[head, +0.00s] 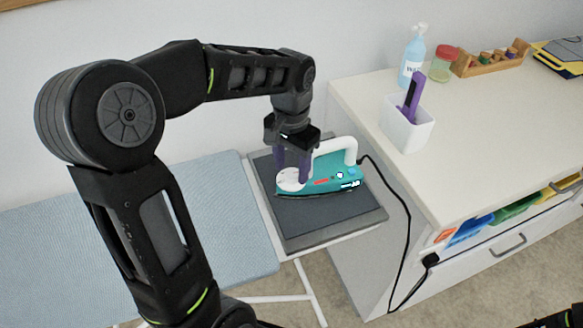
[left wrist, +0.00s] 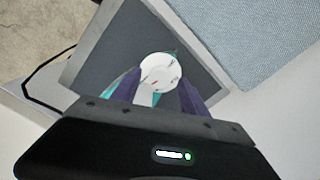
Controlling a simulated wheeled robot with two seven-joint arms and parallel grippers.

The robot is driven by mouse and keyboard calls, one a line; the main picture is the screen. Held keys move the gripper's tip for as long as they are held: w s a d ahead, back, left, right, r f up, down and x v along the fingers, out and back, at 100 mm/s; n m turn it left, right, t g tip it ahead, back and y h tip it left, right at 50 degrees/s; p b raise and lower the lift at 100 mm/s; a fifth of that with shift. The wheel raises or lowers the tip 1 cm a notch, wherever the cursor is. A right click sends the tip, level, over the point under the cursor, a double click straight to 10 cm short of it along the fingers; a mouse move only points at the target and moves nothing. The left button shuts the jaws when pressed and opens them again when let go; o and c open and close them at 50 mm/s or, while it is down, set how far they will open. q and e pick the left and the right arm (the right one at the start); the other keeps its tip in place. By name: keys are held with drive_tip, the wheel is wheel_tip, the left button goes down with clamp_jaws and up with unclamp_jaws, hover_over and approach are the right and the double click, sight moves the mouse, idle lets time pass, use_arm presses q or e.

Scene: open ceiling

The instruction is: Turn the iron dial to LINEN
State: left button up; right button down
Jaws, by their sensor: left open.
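The iron (head: 336,178) is teal with a white handle and lies on a dark grey rest pad (head: 330,213) at the end of the ironing board. Its round white dial (head: 290,179) faces up at the iron's left end. The dial also shows in the left wrist view (left wrist: 161,72), with small red and dark marks too small to read. My left gripper (head: 292,167) points down over the dial. Its purple fingers are open, one on each side of the dial in the left wrist view (left wrist: 163,90). I cannot tell whether they touch it. My right gripper does not show clearly.
The blue ironing board (head: 130,215) extends left. A black cord (head: 407,225) hangs beside the cabinet.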

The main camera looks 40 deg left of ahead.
use_arm(q)
drive_tip(key=shift+f, duration=0.55)
clamp_jaws()
